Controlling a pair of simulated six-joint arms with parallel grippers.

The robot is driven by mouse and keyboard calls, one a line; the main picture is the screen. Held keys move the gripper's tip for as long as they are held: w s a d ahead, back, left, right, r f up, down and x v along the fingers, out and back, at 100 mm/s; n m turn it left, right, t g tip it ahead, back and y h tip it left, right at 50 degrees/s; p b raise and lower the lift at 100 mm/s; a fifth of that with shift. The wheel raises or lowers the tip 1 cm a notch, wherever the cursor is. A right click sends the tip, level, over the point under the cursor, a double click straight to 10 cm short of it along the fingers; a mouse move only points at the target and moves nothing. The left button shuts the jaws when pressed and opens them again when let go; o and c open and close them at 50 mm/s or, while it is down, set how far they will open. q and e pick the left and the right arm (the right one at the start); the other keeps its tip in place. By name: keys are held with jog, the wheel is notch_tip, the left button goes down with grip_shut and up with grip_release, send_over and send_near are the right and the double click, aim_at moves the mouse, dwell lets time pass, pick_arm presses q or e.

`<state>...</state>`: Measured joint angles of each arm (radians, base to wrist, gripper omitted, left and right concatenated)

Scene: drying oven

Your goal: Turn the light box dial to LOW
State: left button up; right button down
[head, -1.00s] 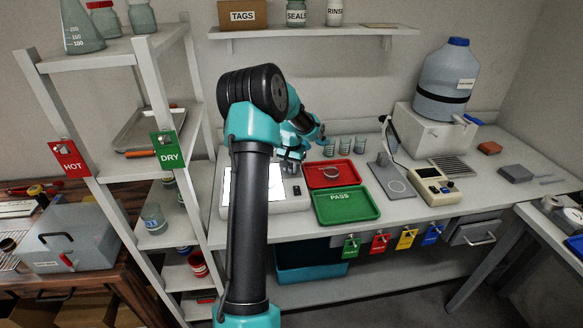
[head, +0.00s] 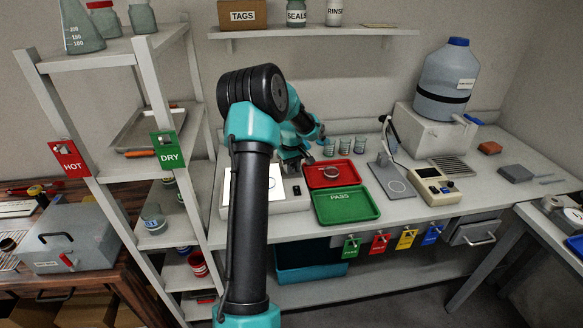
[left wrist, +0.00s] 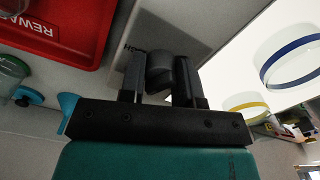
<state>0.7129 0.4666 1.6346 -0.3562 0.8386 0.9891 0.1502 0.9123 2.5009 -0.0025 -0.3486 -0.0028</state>
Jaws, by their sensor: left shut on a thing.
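The light box (head: 298,202) stands on the bench with a pale lit panel on top, partly hidden behind my arm. In the left wrist view its grey body (left wrist: 195,30) carries a dark round dial (left wrist: 160,72) with partly covered lettering beside it that seems to read "High". My left gripper (left wrist: 158,85) is shut on the dial, one finger on each side. The dial's setting cannot be read. My right gripper is out of view.
A red tray (head: 318,181) and a green PASS tray (head: 330,212) lie just right of the light box. Small glasses (head: 344,147) stand behind. Dishes with a blue band (left wrist: 290,62) and a yellow band (left wrist: 246,103) lie on the lit panel.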

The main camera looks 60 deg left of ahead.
aim_at(292, 164)
pick_arm(q)
jog(key=n, duration=0.5)
dwell(0.4)
jog(key=o, duration=0.9)
jog(key=shift+r, duration=0.15)
notch_tip(292, 164, up, 17)
jog(key=shift+r, duration=0.1)
dwell(0.3)
dwell(0.3)
